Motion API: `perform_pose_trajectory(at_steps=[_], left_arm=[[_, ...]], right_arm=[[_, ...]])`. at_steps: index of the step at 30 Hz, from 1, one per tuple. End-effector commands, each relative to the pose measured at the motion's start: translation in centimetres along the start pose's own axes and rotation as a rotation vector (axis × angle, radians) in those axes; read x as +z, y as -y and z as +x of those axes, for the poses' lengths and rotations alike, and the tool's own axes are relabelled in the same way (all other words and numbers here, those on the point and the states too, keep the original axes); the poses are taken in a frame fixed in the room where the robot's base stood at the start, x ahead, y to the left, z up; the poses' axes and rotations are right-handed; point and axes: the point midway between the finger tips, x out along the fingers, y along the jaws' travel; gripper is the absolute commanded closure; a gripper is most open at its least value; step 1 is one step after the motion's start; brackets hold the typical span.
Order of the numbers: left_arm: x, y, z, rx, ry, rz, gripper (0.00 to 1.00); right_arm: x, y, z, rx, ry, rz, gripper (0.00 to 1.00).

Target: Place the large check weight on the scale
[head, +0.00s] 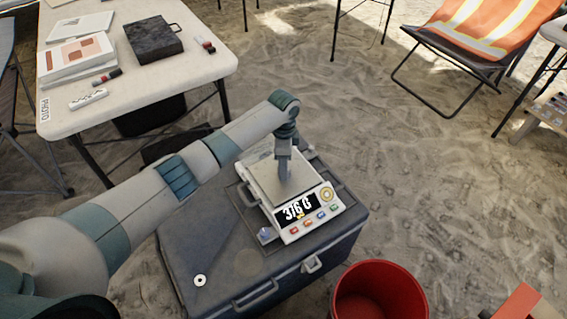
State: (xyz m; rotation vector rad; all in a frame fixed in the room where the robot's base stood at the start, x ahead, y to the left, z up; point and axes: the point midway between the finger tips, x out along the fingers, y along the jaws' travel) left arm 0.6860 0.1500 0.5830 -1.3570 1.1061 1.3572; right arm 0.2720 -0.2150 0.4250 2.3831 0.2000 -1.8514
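The scale (322,207) is white with a metal pan and sits on the lid of a dark case (200,240). Its lit display appears to read 316 G. My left gripper (286,182) points down over the middle of the pan, at or very near its surface. Its fingers are seen edge-on, so whether they are open or shut is unclear. I cannot make out the large check weight as a separate object; a grey shape at the fingertips blends with the pan. My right gripper is not in view.
A white ring (200,280) and a small bluish piece (267,235) lie on the case lid. A red bucket (379,272) stands right of the case. A white table (200,67) with a dark box (153,40) stands behind left. Sand between the table and the orange chair (488,28) is open.

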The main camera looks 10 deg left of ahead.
Motion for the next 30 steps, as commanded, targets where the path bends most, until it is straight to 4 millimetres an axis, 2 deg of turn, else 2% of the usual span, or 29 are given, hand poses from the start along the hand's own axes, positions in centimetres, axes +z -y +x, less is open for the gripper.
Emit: perform_pose_trajectory(at_steps=[11,16,20,30], left_arm=[[0.0,0.0,-0.2,-0.001,0.000,0.000,0.48],[0.0,0.1,-1.3,-0.002,-0.001,0.001,0.48],[0.0,0.1,-2.9,-0.002,-0.001,0.002,0.48],[0.0,0.1,-8.8,-0.002,-0.001,0.001,0.48]], right_arm=[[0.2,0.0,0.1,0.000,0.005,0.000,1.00],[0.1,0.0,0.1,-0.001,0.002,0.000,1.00],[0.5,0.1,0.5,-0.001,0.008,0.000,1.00],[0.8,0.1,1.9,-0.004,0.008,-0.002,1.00]])
